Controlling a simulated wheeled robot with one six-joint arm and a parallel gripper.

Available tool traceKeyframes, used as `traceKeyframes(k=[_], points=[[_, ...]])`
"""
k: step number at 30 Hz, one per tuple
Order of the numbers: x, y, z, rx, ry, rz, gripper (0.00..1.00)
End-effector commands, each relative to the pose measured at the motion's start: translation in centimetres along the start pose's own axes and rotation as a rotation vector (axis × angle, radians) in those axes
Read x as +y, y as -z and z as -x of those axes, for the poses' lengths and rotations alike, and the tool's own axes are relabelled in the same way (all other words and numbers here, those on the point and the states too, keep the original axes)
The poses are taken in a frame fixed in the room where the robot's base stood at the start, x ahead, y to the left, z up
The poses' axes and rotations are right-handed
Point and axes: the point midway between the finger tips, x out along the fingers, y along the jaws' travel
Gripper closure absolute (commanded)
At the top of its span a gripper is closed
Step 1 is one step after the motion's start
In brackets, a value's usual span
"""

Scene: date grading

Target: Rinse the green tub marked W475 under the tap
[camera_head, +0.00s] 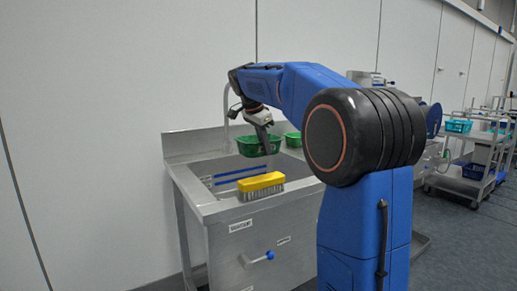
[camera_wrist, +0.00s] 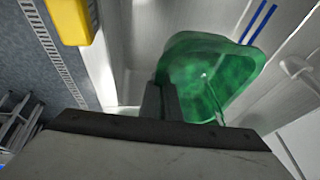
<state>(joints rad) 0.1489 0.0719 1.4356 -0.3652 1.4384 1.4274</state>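A green tub (camera_head: 252,147) hangs level above the sink basin. My gripper (camera_head: 266,146) is at its near right wall. In the wrist view my gripper's fingers (camera_wrist: 161,101) are close together on the rim of the green tub (camera_wrist: 192,58), shut on it. The tub is open and looks empty of solid things; its inside has a wet-looking shine. I cannot read any W475 mark in either view. The tap (camera_head: 227,108) is a pale upright pipe at the back of the sink, partly behind my arm.
The steel sink (camera_head: 206,207) has blue stripes inside. A yellow brush (camera_head: 262,181) lies on its front rim. Another green tub (camera_head: 293,139) stands behind to the right. A trolley (camera_head: 482,160) with tubs stands farther right on open floor.

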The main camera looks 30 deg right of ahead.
Motion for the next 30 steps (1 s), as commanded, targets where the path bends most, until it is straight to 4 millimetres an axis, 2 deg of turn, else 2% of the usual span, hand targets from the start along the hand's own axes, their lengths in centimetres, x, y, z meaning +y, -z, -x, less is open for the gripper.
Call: traceKeyframes(k=[30], points=[[8.2, 0.4, 1.0, 0.000, 0.000, 0.000, 1.00]])
